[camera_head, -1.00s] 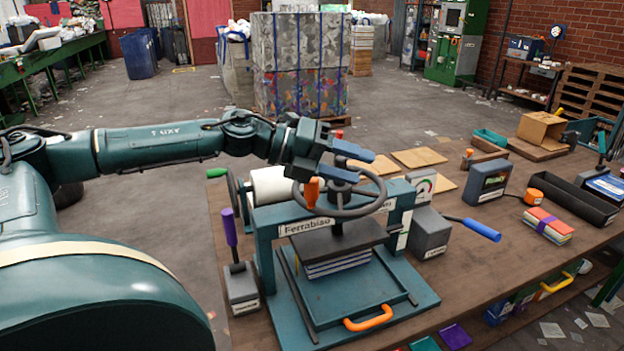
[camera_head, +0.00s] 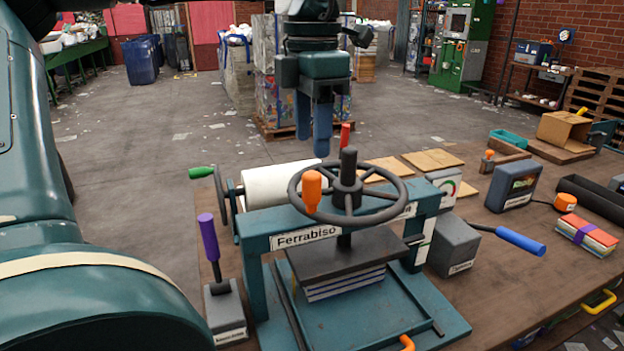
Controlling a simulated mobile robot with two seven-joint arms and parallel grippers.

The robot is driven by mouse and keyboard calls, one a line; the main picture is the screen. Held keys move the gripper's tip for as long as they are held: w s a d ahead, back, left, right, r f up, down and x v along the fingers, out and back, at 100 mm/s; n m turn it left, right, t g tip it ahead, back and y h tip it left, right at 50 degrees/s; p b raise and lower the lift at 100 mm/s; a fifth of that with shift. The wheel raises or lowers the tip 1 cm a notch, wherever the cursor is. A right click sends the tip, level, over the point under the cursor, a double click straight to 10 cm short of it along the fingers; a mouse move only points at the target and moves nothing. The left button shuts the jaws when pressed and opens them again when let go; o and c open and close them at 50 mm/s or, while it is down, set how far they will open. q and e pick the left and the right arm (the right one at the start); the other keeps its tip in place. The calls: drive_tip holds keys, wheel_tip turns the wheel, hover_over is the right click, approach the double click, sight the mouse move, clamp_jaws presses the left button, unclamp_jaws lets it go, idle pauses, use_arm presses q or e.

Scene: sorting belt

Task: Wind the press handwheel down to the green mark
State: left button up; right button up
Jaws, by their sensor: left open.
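The press (camera_head: 258,262) is a teal frame labelled Ferrabiso on the bench. Its dark handwheel (camera_head: 379,205) sits on top, with an orange knob (camera_head: 312,188) standing up at the wheel's near left side. Below it, a dark pressing plate (camera_head: 350,251) rests on or just over a stack of sheets (camera_head: 345,284). My left gripper (camera_head: 313,130) hangs fingers down above and behind the wheel, open and empty, apart from the knob. My right gripper is not in view.
A purple-handled lever (camera_head: 208,238) stands left of the press. A roller with a green crank handle (camera_head: 202,172) is behind it. A grey box with a blue-handled lever (camera_head: 520,240) is to the right. A bundle of banded booklets (camera_head: 580,234) lies further right.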

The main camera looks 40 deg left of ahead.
sight(312, 173)
use_arm(q)
wheel_tip(312, 173, down, 8)
drive_tip(key=shift+w+r, duration=0.1)
drive_tip(key=shift+c, duration=0.2)
clamp_jaws()
idle(0.5)
drive_tip(key=shift+a, duration=0.1)
